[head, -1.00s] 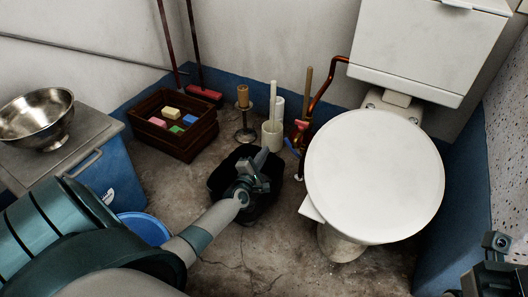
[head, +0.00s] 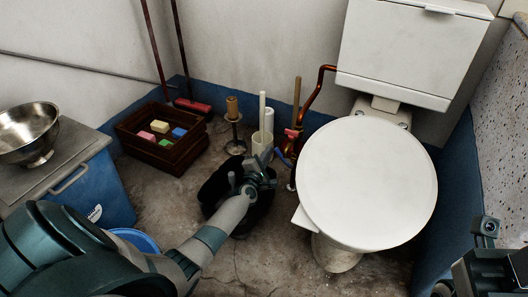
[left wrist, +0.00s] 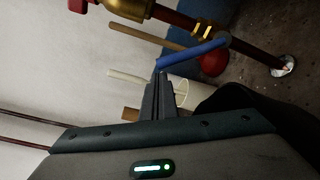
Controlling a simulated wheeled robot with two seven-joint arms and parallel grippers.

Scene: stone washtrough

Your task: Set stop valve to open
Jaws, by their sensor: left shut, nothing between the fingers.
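The stop valve sits on the copper pipe beside the toilet. Its blue lever (left wrist: 195,51) shows in the left wrist view, reaching from a brass fitting (left wrist: 205,31) on the pipe. The lever (head: 282,157) is small in the head view. My left gripper (head: 268,157) is shut and empty, just left of the lever. In the left wrist view its fingertips (left wrist: 160,76) are close to the lever's free end; I cannot tell whether they touch. Part of my right arm shows at the lower right of the head view, with its fingers not visible.
A red-handled brass valve (left wrist: 130,8) is on the same pipework. The toilet (head: 366,185) stands close on the right. A black bucket (head: 220,185) is under my left gripper. A crate (head: 160,150) is at left.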

